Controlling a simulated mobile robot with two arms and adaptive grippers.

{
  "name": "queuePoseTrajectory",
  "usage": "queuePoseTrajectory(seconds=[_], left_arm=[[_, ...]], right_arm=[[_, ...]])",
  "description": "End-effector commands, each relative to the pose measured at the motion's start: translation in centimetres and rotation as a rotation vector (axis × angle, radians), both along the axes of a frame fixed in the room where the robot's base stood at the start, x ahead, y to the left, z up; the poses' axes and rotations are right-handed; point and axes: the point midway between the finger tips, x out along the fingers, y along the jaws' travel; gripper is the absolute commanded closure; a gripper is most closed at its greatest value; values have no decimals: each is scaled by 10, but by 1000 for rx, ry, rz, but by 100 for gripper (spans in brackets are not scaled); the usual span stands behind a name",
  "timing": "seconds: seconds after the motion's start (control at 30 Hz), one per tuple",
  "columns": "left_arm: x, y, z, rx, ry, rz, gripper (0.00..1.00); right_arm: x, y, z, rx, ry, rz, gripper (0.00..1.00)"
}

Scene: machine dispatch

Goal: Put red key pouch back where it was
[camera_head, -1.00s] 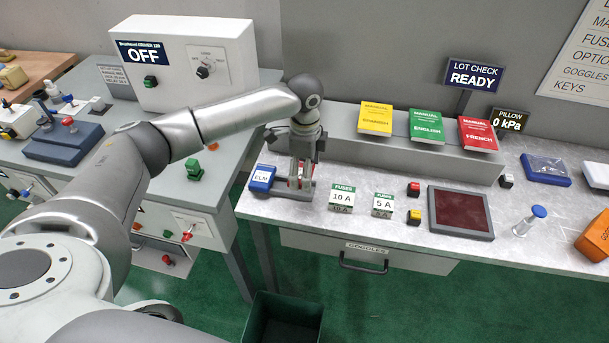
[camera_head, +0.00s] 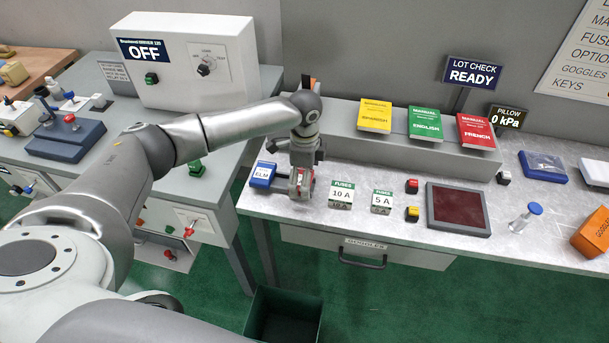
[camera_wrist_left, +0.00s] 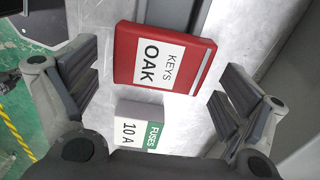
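The red key pouch (camera_wrist_left: 165,60), labelled KEYS OAK, lies in the left wrist view between the spread fingers of my left gripper (camera_wrist_left: 160,92). Gaps show between the pouch and the fingers. In the head view my left gripper (camera_head: 302,190) is low over the left end of the bench, and only a little red of the pouch shows between its fingers. A blue ELM pouch (camera_head: 262,175) lies just left of the gripper. My right gripper is not in view.
The white and green FUSES 10 A box (camera_head: 341,195) stands close right of the gripper, with the 5 A box (camera_head: 382,202) beyond it. A raised grey ledge (camera_head: 430,148) with several manuals runs behind. A dark green bin (camera_head: 284,316) stands below the bench's front edge.

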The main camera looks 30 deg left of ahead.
Motion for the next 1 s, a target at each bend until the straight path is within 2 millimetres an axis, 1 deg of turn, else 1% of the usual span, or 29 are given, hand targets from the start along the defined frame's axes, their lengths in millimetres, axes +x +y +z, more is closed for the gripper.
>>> queuePoseTrajectory(seconds=[0.27,0.43,0.57,0.8,0.9,1.0], left_arm=[[0,0,1,0,-1,0,3],[1,0,12,0,-4,-1,3],[2,0,36,-1,-7,-1,3],[2,0,89,-2,-6,-1,3],[1,0,106,-1,-4,0,3],[1,0,118,-1,-2,1,3]], right_arm=[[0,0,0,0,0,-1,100],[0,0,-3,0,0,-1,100],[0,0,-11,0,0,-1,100],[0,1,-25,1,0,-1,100],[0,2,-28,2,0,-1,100],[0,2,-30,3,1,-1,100]])
